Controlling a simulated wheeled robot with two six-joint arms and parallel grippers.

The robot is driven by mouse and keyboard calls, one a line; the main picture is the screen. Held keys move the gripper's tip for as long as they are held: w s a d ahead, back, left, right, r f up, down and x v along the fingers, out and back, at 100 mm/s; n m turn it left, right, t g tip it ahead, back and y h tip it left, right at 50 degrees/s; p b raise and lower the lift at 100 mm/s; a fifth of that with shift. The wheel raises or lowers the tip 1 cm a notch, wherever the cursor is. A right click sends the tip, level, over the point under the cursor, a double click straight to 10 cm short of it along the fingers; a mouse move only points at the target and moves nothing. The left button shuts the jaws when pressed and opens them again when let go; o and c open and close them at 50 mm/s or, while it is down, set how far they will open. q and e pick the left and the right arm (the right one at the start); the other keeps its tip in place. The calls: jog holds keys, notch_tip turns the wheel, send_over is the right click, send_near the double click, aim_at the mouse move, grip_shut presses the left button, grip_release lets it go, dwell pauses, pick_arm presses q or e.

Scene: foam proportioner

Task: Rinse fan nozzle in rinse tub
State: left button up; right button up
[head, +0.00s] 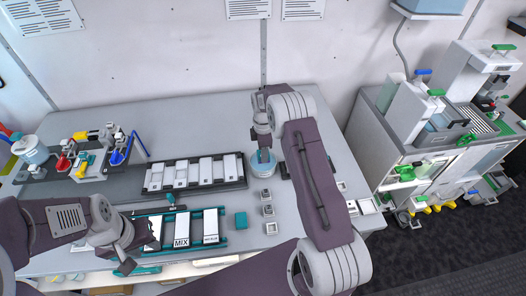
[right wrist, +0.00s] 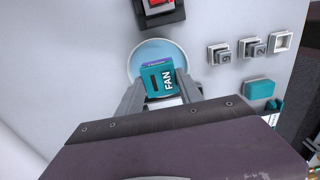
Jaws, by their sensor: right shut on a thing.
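The fan nozzle (right wrist: 163,79) is a teal block marked FAN with a purple band, held between the fingers of my right gripper (right wrist: 160,100). In the head view the right gripper (head: 263,147) points down at the rinse tub (head: 262,172), a round, light-blue vessel on the bench. In the right wrist view the nozzle overlaps the tub (right wrist: 143,52); whether it touches the tub's contents I cannot tell. My left gripper (head: 133,262) is low over the bench's front left, beside a teal rack (head: 222,238); its jaw opening is unclear.
A dark tray (head: 160,186) of white blocks lies left of the tub. A teal block (head: 241,220) and several small grey fixtures (head: 268,211) are in front of it. Coloured fittings (head: 85,160) stand at the back left. A grey machine (head: 410,140) stands right of the bench.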

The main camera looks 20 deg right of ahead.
jog(key=shift+f, duration=0.25)
jog(key=shift+w+f+b, duration=0.15)
jog(key=shift+f+b, duration=0.25)
jog(key=shift+f, duration=0.2)
jog(key=shift+w+f+b, duration=0.15)
jog(key=shift+f+b, duration=0.25)
jog(key=shift+f, duration=0.15)
jog(key=shift+s+f+b, duration=0.15)
jog(key=shift+f+b, duration=0.4)
jog(key=shift+f, duration=0.25)
jog(key=shift+f+b, duration=0.35)
jog(key=shift+f, duration=0.2)
jog(key=shift+w+d, duration=0.1)
jog(key=shift+w, duration=0.35)
jog(key=shift+s, duration=0.25)
